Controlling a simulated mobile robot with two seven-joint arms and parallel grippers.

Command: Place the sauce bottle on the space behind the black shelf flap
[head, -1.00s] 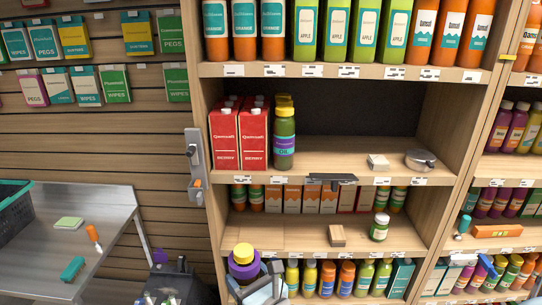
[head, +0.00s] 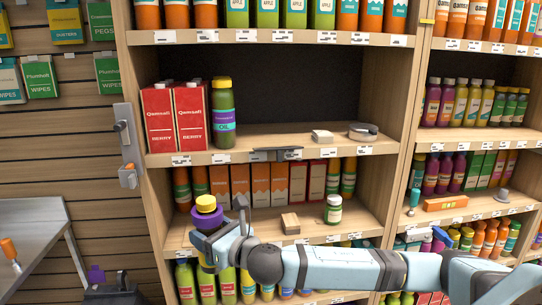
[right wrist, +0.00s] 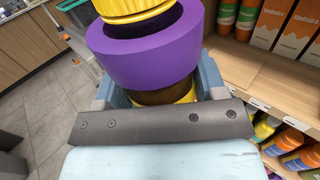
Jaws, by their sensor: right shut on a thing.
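The sauce bottle (head: 207,218) has a yellow cap and a wide purple collar. My right gripper (head: 220,238) is shut on it and holds it roughly upright in front of the lower shelf's left part. In the right wrist view the bottle (right wrist: 145,45) fills the space between the fingers, with brown and yellow parts below the collar. The black shelf flap (head: 276,154) is on the front edge of the shelf above. Behind it is bare shelf board (head: 270,138), between a green oil bottle (head: 223,113) and a white block (head: 322,136). My left gripper is not in view.
Red cartons (head: 177,120) stand left of the oil bottle. A round grey item (head: 363,132) lies at the right. The lower shelf holds a wooden block (head: 290,223) and a small green jar (head: 333,209). A metal table (head: 45,225) is at left.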

